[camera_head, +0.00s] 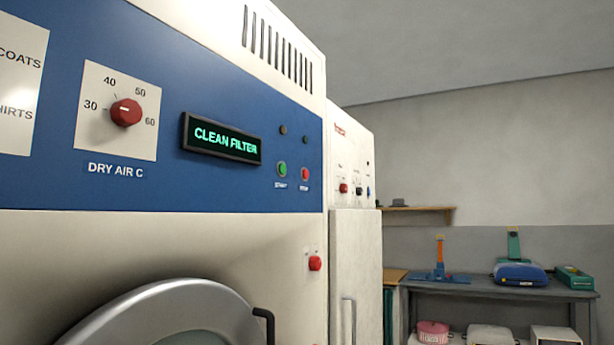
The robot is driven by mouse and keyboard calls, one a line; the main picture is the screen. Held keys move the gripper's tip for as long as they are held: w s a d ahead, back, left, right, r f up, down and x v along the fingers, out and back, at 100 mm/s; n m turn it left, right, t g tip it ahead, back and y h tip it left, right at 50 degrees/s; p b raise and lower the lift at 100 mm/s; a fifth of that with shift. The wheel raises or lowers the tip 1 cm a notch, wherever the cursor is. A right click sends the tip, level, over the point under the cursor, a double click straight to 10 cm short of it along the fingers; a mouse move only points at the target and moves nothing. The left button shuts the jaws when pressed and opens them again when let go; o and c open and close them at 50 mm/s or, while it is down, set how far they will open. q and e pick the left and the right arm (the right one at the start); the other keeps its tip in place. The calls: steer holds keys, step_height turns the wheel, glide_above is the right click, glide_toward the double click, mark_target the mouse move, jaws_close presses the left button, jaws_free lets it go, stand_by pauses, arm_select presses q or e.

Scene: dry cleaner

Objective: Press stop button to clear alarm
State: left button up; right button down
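The dry-cleaning machine's blue control panel (175,188) fills the left and middle of the head view. A dark-framed display (221,139) on it reads "CLEAN FILTER" in green letters. To the right of the display are a green button (282,168) labelled START and, beside it, a red button (305,174) whose small label looks like STOP. Two small dark lamps (283,129) sit above the buttons and look unlit. Neither of my grippers shows in this view, and nothing covers the buttons.
A red dial (126,112) labelled DRY AIR C is left of the display. Below the panel are a round door (165,312) with a dark handle (265,320) and a red knob (315,263). A second white machine (355,240) and a grey table (470,289) stand beyond.

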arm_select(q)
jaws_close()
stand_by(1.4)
